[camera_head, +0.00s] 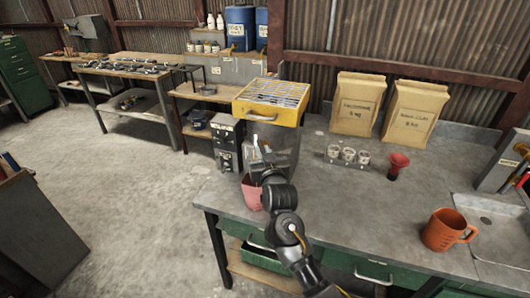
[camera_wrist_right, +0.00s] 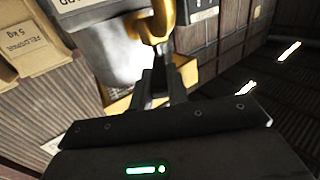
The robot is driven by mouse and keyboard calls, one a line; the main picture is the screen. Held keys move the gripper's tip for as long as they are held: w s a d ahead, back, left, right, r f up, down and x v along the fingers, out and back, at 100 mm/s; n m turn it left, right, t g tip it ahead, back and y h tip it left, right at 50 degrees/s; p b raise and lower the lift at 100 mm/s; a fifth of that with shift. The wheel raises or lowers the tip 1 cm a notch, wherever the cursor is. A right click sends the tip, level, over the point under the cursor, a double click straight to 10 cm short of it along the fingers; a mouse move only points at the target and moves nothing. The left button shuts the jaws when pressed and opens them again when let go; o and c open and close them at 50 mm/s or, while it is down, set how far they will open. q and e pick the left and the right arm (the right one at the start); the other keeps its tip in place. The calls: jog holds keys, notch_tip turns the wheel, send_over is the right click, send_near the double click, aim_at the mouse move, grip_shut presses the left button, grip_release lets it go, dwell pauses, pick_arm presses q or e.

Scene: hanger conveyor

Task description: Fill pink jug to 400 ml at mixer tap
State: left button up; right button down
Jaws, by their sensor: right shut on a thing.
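The pink jug (camera_head: 251,194) is at the left edge of the bench, below the mixer. My right wrist hides part of it, and its water level cannot be seen. The mixer is a grey metal vessel with a yellow-framed grate (camera_head: 271,94) on top. My right gripper (camera_head: 258,162) is at the front of the mixer, above the jug. In the right wrist view its fingers (camera_wrist_right: 160,70) are closed at a yellow curved tap part (camera_wrist_right: 152,24), which looks like the tap handle. The exact contact is hard to see. My left gripper is out of view.
An orange jug (camera_head: 446,230) stands by the sink (camera_head: 497,218) at the right. A red funnel (camera_head: 397,165), several small cups (camera_head: 348,155) and two paper sacks (camera_head: 357,104) stand behind. The middle of the bench is clear.

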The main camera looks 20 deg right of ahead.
dwell(0.4)
jog(key=c, duration=1.4)
grip_release()
jog(key=shift+a, duration=0.1)
jog(key=shift+o, duration=0.2)
jog(key=s+p, duration=0.6)
jog(key=s, duration=0.5)
jog(key=shift+a, duration=0.25)
jog(key=shift+w, duration=0.1)
